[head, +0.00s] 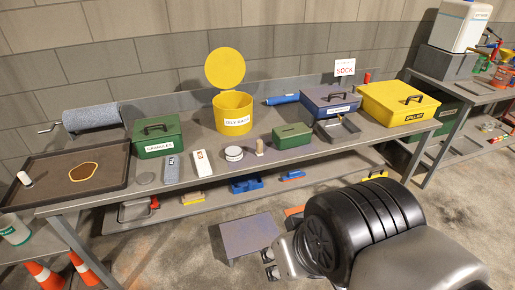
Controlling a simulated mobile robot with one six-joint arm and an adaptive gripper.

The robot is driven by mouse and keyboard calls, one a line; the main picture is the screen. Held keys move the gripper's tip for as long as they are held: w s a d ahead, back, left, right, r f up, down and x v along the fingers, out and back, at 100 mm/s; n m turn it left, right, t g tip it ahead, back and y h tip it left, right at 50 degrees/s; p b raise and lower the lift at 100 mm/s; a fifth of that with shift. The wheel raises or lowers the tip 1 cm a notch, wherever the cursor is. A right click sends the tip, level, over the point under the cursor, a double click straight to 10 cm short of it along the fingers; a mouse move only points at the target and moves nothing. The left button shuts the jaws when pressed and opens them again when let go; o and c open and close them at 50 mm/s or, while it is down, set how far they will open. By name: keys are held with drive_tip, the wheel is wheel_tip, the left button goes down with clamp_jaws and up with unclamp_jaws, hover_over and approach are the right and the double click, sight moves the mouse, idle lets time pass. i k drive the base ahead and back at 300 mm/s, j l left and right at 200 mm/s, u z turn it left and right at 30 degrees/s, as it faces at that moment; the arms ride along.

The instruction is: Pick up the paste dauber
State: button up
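A small tan upright piece (260,147) stands on the grey workbench (205,172), just right of a round white-sided tin (233,154). It looks most like the paste dauber, but it is too small to be sure. My gripper (270,264) is low in front of the bench, partly hidden behind my dark arm. Its two dark fingertips show apart with nothing seen between them. It is well away from the tan piece.
A green box (157,136), yellow bin with raised lid (233,115), small green box (291,136), blue-grey box (330,101) and yellow box (398,104) stand on the bench. A dark tray (105,191) lies left. A low stool (249,233) stands on the floor near my gripper.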

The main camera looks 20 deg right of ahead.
sight(259, 152)
drive_tip(key=i+l, duration=0.25)
drive_tip(key=l, duration=0.15)
drive_tip(key=i+l, duration=0.25)
drive_tip(key=l, duration=0.15)
drive_tip(key=i+l, duration=0.25)
drive_tip(key=i+l+u, duration=0.1)
drive_tip(key=l, duration=0.4)
drive_tip(key=i+l, duration=0.6)
drive_tip(key=l, duration=0.25)
